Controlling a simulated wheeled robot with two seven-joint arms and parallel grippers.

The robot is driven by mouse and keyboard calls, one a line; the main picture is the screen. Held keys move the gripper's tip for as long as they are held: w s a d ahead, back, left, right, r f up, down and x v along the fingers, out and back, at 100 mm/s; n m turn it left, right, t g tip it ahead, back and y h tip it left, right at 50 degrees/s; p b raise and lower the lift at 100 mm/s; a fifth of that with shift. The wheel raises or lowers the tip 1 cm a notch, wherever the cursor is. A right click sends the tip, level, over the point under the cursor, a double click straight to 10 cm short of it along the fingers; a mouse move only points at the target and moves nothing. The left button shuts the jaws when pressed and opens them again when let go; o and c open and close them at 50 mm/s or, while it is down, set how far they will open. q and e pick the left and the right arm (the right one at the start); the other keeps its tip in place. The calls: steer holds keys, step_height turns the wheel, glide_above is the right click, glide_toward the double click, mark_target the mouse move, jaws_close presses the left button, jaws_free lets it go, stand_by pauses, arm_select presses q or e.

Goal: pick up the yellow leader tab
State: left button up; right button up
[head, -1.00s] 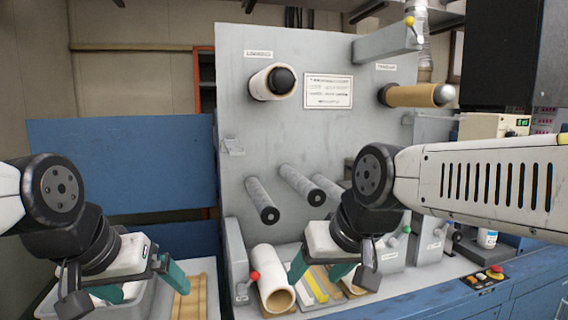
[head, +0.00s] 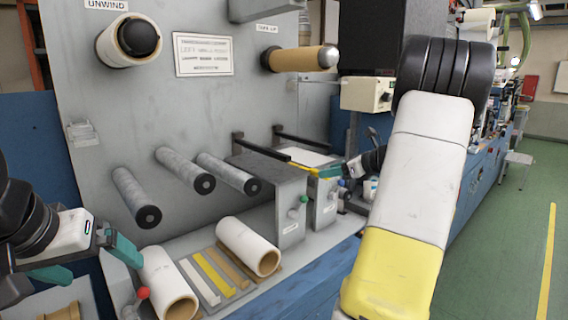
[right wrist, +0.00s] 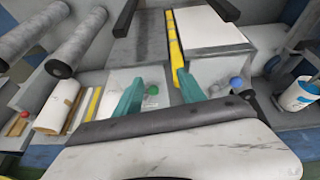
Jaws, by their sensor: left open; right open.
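A yellow strip, which looks like the yellow leader tab (head: 325,173), lies along the edge of a white sheet on top of the grey blocks. It also shows in the right wrist view (right wrist: 173,42), running away from me between a dark block and the white sheet. My right gripper (head: 345,170) is open beside the strip. In the right wrist view its green fingers (right wrist: 160,76) are spread, the right fingertip close to the strip's near end; contact cannot be told. My left gripper (head: 105,268) is open and empty at the lower left.
A second yellow bar (head: 212,272) lies between other bars on the lower shelf, with white rolls (head: 248,247) at either side. Grey rollers (head: 228,172) stick out of the panel (head: 190,100). Green and blue knobs sit on the blocks' fronts. Green floor (head: 500,260) is free at right.

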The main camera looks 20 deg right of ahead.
steer(key=shift+m+h, duration=0.3)
steer(key=shift+m, duration=0.4)
steer(key=w+f, duration=0.1)
steer(key=w, duration=0.1)
steer(key=w+f, duration=0.1)
steer(key=w, duration=0.1)
steer(key=w+f, duration=0.1)
steer(key=w, duration=0.2)
steer(key=shift+w+d+f, duration=0.1)
steer(key=shift+d+f, duration=0.05)
steer(key=shift+d, duration=0.1)
jaws_close()
steer(key=shift+t, duration=0.3)
stand_by(0.3)
